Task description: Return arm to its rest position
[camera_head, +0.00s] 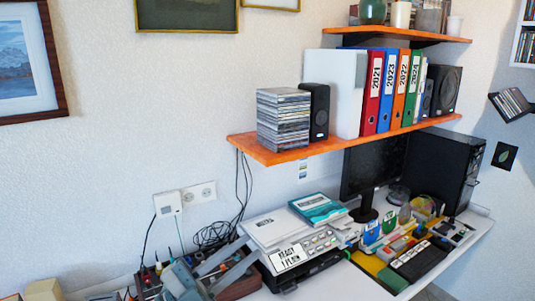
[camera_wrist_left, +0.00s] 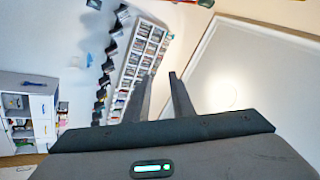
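My left gripper (camera_wrist_left: 160,76) shows in the left wrist view. Its two dark fingers stand apart with a clear gap, and nothing is held between them. Beyond the fingertips is a white rack of discs (camera_wrist_left: 146,48), seen tilted and some way off. In the head view, grey bar-like shapes at the lower left, among the desk clutter, are too mixed to tell clearly as my arm or as objects. My right gripper is in neither view.
An orange shelf (camera_head: 330,144) holds a disc stack (camera_head: 283,120), speakers and binders. Below, a white desk (camera_head: 335,283) carries a printer (camera_head: 301,257), books, a monitor (camera_head: 373,168) and a black computer tower (camera_head: 446,168). A white cabinet (camera_wrist_left: 42,84) stands left in the wrist view.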

